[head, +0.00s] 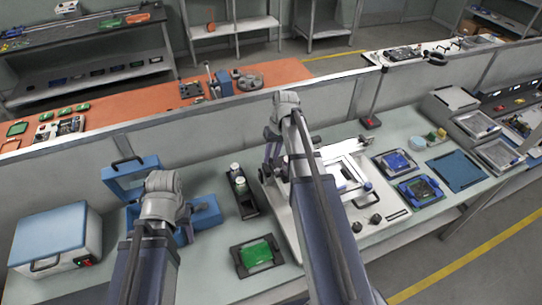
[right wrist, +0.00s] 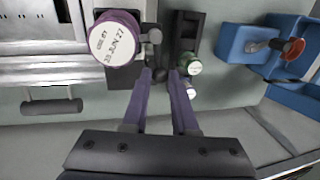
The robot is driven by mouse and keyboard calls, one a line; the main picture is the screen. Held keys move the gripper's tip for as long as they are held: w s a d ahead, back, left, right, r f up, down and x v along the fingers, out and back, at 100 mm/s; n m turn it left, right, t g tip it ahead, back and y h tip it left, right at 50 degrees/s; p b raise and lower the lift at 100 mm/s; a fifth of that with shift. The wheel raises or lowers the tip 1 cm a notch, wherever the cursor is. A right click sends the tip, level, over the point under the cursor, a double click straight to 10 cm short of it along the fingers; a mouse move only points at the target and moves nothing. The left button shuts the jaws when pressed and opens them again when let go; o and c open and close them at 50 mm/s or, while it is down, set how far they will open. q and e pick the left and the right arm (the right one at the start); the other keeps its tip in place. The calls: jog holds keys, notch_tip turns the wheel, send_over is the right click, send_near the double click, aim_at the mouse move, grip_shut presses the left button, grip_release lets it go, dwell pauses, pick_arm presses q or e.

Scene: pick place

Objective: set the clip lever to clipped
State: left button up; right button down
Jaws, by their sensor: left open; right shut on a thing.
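A white fixture (head: 283,206) with a raised frame stands on the grey-green bench in the head view. My right gripper (head: 272,160) reaches down at its left rear edge, partly hidden by my own arm. In the right wrist view, my right gripper (right wrist: 161,76) has its fingers close together around a small dark part at the fixture's edge, which I take to be the clip lever. Its shape and setting are mostly hidden. A round purple cap (right wrist: 116,38) with a dated label sits just left of the fingers. My left gripper (head: 186,222) is open beside the blue box, partly hidden by its arm.
An open blue box (head: 207,214) stands left of a black rack (head: 241,190) with bottles. A green board (head: 257,253) in a black holder lies in front. A white case with a blue lid (head: 50,235) is far left. Blue trays (head: 458,171) lie to the right.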

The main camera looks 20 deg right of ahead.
jog(key=shift+d+m, duration=0.45)
jog(key=shift+m, duration=0.65)
jog(key=c, duration=0.7)
grip_release()
jog(key=shift+r, duration=0.15)
notch_tip(320, 180, up, 7)
jog(key=d+p, duration=0.1)
jog(key=p, duration=0.6)
jog(key=shift+s+d+r+p, duration=0.2)
jog(key=shift+s+d+p, duration=0.05)
jog(key=shift+p, duration=0.05)
